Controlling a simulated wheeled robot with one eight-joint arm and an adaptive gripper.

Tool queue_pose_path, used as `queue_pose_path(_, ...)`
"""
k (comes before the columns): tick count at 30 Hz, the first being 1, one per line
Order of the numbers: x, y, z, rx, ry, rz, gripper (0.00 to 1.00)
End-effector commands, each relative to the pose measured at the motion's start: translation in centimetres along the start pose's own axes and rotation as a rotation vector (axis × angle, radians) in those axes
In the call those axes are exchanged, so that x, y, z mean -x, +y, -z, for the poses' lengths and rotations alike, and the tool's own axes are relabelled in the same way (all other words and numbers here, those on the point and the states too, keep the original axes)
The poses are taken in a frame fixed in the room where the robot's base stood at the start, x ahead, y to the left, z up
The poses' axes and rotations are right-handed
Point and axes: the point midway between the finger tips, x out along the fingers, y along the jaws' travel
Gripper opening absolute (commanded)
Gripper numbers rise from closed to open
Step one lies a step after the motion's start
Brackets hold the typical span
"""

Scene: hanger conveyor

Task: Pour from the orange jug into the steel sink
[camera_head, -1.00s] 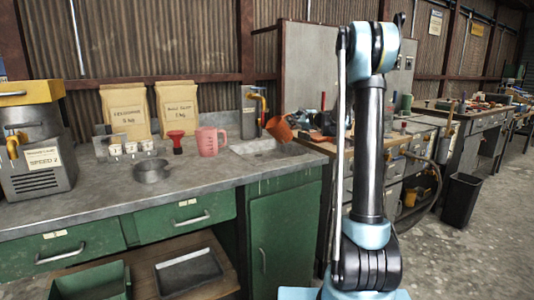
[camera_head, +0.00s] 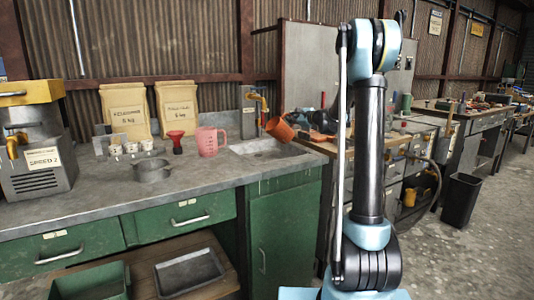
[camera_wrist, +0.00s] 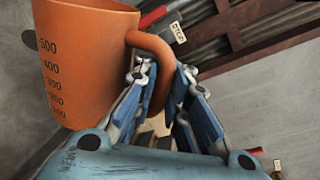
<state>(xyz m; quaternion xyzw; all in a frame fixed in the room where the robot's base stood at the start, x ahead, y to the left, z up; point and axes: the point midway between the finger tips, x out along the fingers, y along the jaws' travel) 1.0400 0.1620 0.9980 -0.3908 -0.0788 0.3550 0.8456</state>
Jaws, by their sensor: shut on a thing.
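The orange jug (camera_head: 280,129) is tilted in the air over the right part of the steel sink (camera_head: 250,147) in the head view. In the wrist view the jug (camera_wrist: 85,55) shows dark measuring marks, and its handle passes between the fingers of my gripper (camera_wrist: 165,95). My gripper is shut on that handle. In the head view the gripper is small and partly hidden behind my arm. No stream of liquid shows, and the jug's contents cannot be seen.
A pink jug (camera_head: 209,141) stands left of the sink, beside a red funnel-like piece (camera_head: 176,141) and a metal pan (camera_head: 152,170). A tap (camera_head: 257,99) stands behind the sink. Two paper bags (camera_head: 125,110) stand against the wall.

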Motion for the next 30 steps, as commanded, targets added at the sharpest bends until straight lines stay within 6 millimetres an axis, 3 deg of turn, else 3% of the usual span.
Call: queue_pose_path(30,-0.10,0.41,-1.11,0.174,0.037,-0.002,0.00)
